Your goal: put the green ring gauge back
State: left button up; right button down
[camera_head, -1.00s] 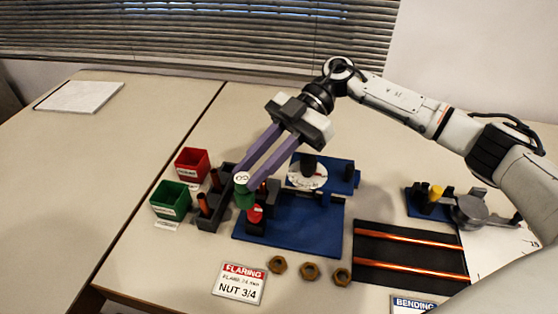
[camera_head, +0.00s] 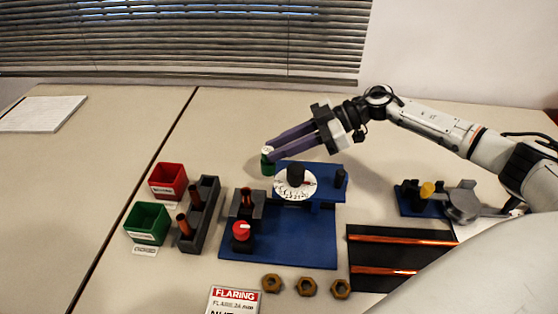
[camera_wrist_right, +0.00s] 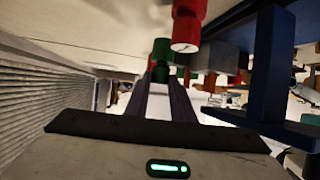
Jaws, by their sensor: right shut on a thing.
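The green ring gauge (camera_head: 267,166) is a small green cylinder with a pale top. My right gripper (camera_head: 270,158) is shut on it, with its long purple fingers reaching in from the right. The gauge is behind and left of the white dial (camera_head: 295,184) on the blue rig (camera_head: 300,240), apparently held above the table. In the right wrist view the green gauge (camera_wrist_right: 161,50) sits at the fingertips. A red cylinder with a white face (camera_wrist_right: 187,25) shows beside it, nearer the camera. My left gripper is not in view.
A red piece (camera_head: 241,231) stands on the rig's front left. A dark rack (camera_head: 200,215) holds copper pieces, beside red (camera_head: 168,181) and green (camera_head: 147,222) bins. Hex nuts (camera_head: 306,287) lie in front. The table behind is clear.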

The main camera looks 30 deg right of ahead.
jog(key=shift+f, duration=1.8)
jog(key=c, duration=1.5)
grip_release()
jog(key=shift+f, duration=0.15)
jog(key=b+v, duration=0.1)
jog(key=v, duration=1.1)
jog(key=shift+c, duration=0.6)
